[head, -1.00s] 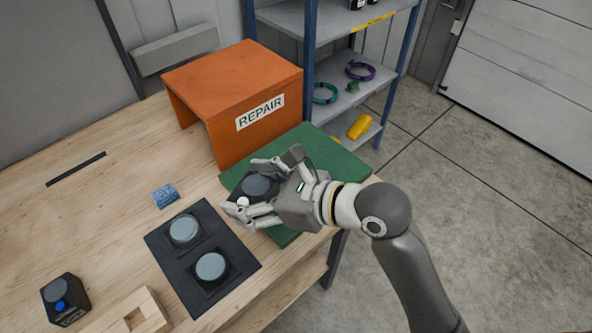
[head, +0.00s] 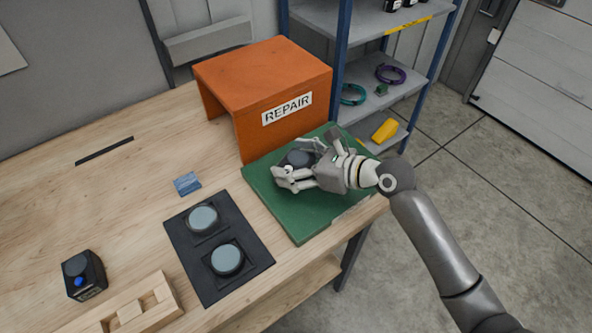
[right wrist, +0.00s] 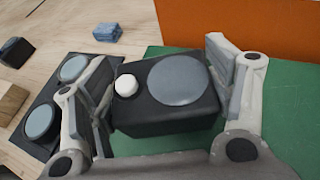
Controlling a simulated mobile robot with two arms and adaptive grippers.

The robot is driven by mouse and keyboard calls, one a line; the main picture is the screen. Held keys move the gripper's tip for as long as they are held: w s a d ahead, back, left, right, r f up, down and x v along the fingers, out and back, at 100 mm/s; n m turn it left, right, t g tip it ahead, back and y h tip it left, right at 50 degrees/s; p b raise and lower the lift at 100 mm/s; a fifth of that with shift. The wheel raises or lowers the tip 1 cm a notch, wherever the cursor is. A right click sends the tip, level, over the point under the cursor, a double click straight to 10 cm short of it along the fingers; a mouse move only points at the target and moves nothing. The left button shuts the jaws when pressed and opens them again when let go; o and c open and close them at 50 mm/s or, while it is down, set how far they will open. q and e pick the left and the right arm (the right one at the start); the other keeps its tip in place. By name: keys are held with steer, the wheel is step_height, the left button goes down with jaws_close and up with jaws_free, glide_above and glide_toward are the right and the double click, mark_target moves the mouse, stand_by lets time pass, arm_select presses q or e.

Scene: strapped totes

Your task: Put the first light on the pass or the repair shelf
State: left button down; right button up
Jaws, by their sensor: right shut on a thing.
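My right gripper (head: 298,168) is shut on a light, a black box with a grey round lens and a white button (right wrist: 172,92). The lens (head: 298,158) faces up between the fingers in the head view. The light is over the green mat (head: 300,222); I cannot tell whether it touches the mat. The orange repair shelf (head: 262,68), labelled REPAIR, stands just behind the mat; its orange wall also shows in the right wrist view (right wrist: 240,22). My left gripper is out of view.
A black board (head: 215,285) with two grey round discs lies left of the green mat. A blue block (head: 187,184), a black box with a blue button (head: 84,275) and a wooden frame (head: 150,310) are on the table. A storage rack (head: 365,85) stands behind right.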

steer(key=shift+w+d+f, duration=0.1)
steer(key=shift+w+f, duration=0.05)
steer(key=shift+f, duration=1.55)
steer(key=o, duration=1.3)
steer(key=shift+f, duration=0.1)
steer(key=shift+o, duration=0.2)
steer(key=b+v, duration=0.1)
steer(key=v, duration=1.1)
